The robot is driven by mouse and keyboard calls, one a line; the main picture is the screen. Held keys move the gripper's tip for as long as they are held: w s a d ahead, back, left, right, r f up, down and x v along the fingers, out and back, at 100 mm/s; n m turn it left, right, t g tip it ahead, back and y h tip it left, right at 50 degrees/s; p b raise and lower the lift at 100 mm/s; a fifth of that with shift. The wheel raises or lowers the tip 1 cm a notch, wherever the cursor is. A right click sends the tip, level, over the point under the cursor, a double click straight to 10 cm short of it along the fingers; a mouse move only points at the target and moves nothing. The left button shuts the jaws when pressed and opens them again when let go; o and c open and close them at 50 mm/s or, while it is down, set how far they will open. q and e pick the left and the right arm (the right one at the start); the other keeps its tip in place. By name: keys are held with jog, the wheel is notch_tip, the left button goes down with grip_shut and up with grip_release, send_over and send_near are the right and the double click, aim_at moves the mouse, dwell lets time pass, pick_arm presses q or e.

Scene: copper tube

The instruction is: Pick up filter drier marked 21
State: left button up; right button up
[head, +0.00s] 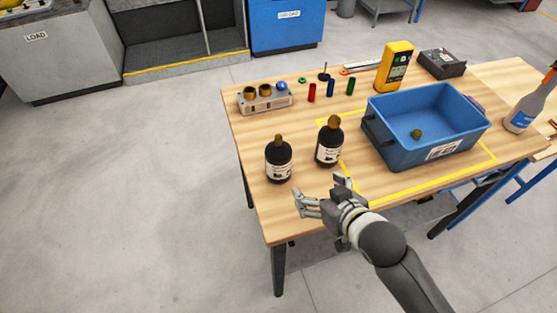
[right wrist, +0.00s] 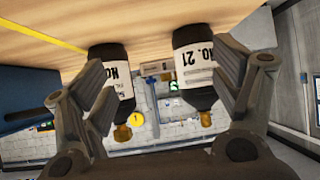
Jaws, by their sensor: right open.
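Two dark filter driers with white labels and brass caps stand upright on the wooden table (head: 262,218). The one marked 21 shows at the right in the right wrist view (right wrist: 194,68), upside down with its number readable; it appears to be the left one in the head view (head: 279,160). The other drier (head: 329,143) stands to its right and also shows in the right wrist view (right wrist: 113,70). My right gripper (head: 320,190) is open and empty at the table's near side, in front of both driers. It touches neither. My left gripper is out of view.
A blue crate (head: 388,142) with a brass part (head: 416,134) in it stands right of the driers inside a yellow outline. Behind are a grey fixture block (head: 265,103), small coloured cylinders (head: 331,88) and a yellow meter (head: 394,66). The table's left front is clear.

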aim_at(279, 153)
jog(key=w+a+r+n+y, duration=0.2)
jog(key=y, duration=0.1)
jog(key=w+a+r+n+y, duration=0.2)
jog(key=r+y, duration=0.1)
jog(key=w+a+r+n+y, duration=0.2)
jog(key=r+y, duration=0.1)
jog(key=shift+w+a+r+y, duration=0.2)
jog(key=shift+w+a+y, duration=0.05)
jog(key=shift+a+y, duration=0.1)
jog(key=d+r+n+g+y, duration=0.1)
jog(key=d+n+g+y, duration=0.1)
jog(key=d+n+g, duration=0.15)
jog(key=shift+m+t, duration=0.25)
jog(key=shift+m, duration=0.2)
jog(key=f, duration=0.7)
jog(key=shift+d+f, duration=0.1)
jog(key=shift+d, duration=0.2)
jog(key=shift+w+a+p, duration=0.1)
jog(key=shift+a+p, duration=0.25)
jog(key=shift+p, duration=0.05)
jog(key=shift+p+x, duration=0.75)
jog(key=shift+x, duration=2.7)
jog(key=shift+d, duration=0.1)
jog(key=shift+c, duration=0.3)
